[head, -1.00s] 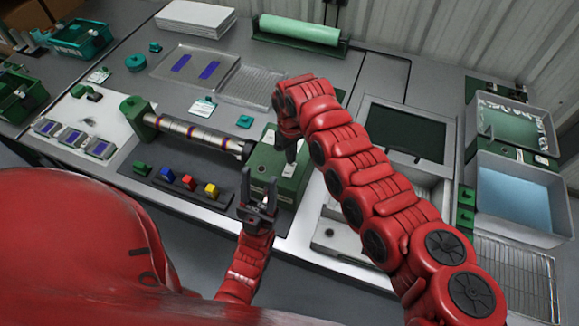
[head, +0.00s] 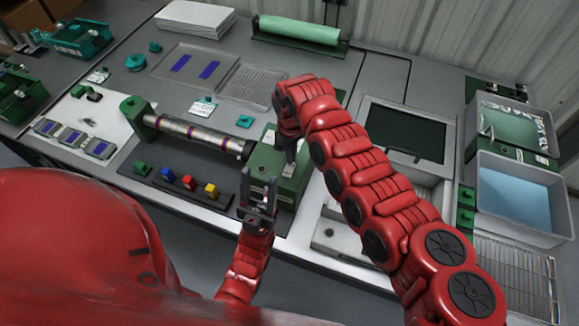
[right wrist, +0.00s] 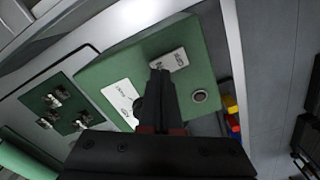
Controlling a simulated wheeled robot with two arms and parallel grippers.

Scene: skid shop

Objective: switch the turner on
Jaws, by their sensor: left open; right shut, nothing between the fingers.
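The turner is a banded metallic rod (head: 195,133) between a green post (head: 137,112) and a green box (head: 270,162). My left gripper (head: 259,186) is open and empty in front of the box.
Green, blue, red and yellow blocks (head: 189,182) sit on a dark strip before the rod. Right of the box is a recessed dark panel (head: 405,133). Grey bins (head: 520,195) stand at the far right, a pale green roll (head: 299,29) at the back.

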